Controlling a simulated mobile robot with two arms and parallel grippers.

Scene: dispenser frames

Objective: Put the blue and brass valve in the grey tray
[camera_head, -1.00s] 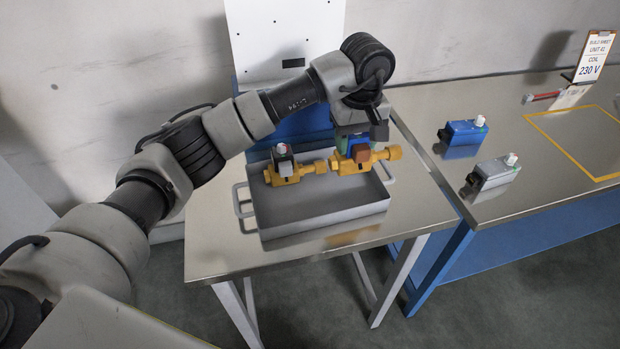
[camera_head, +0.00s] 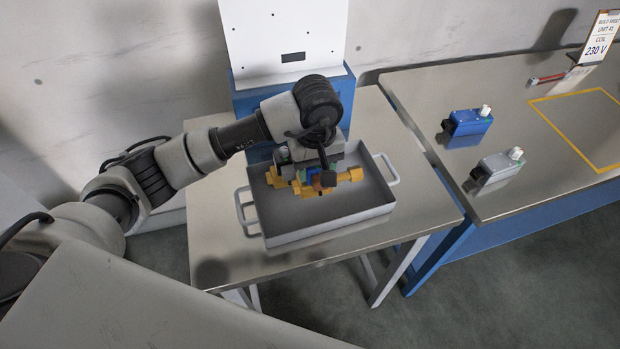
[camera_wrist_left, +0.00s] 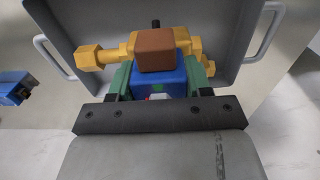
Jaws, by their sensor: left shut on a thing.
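The blue and brass valve (camera_head: 347,175) has a blue coil body with a brown end and a brass pipe. My left gripper (camera_head: 317,168) points down and is shut on it; in the left wrist view, the green fingers (camera_wrist_left: 160,84) close on the sides of its blue body (camera_wrist_left: 160,72). The valve is within the outline of the grey tray (camera_head: 330,225), low in it; I cannot tell whether it touches the floor. A second brass valve (camera_head: 274,178) with a grey top is in the tray, partly hidden behind the gripper and held valve. My right gripper is not in view.
The tray stands on a steel table (camera_head: 425,205), its front part empty. On the right bench are a blue coil unit (camera_head: 467,123), a grey coil unit (camera_head: 495,170), a yellow outlined square (camera_head: 585,125) and a sign (camera_head: 600,40). A blue and white dispenser (camera_head: 290,45) stands behind the tray.

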